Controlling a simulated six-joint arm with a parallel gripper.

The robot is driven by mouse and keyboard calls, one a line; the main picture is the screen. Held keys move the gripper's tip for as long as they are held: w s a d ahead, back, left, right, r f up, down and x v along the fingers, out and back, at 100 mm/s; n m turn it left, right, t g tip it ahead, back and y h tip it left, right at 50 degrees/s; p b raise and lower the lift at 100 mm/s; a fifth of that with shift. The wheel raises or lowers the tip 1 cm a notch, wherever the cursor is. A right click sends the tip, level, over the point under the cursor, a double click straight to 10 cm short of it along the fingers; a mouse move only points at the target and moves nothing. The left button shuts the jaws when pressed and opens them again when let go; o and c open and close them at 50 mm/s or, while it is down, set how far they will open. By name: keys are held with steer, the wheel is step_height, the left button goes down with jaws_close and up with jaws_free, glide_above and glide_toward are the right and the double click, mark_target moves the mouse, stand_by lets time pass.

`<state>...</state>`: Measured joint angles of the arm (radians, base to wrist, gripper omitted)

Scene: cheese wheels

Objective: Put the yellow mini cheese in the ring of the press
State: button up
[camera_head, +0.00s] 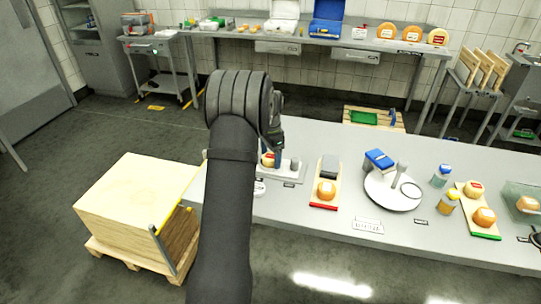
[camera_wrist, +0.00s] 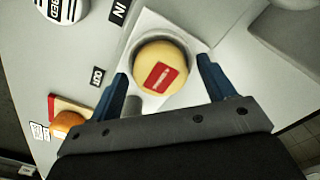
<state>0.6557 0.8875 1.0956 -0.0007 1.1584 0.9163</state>
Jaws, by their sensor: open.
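A yellow mini cheese (camera_wrist: 163,67) with a red label sits on a pale square base (camera_wrist: 148,23) in the wrist view. A grey rounded edge or shadow borders it; I cannot tell whether that is the press's ring. My gripper (camera_wrist: 162,70) is open, with one blue finger on each side of the cheese. Small gaps seem to show between fingers and cheese. In the head view the cheese (camera_head: 268,159) stands on the base (camera_head: 290,176) beside a grey post (camera_head: 295,164), partly hidden by my arm. My fingers are mostly hidden there.
A red-ended board (camera_head: 318,193) with an orange cheese (camera_head: 326,190) stands to the right. Beyond are a round white plate (camera_head: 388,199) with a blue box (camera_head: 380,160), and a green-ended board (camera_head: 486,233) with cheeses. A wooden crate (camera_head: 140,190) stands at the left.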

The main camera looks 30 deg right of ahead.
mark_target(270, 156)
step_height(270, 156, up, 12)
stand_by(0.4)
step_height(270, 156, down, 12)
steer(key=shift+r, duration=1.6)
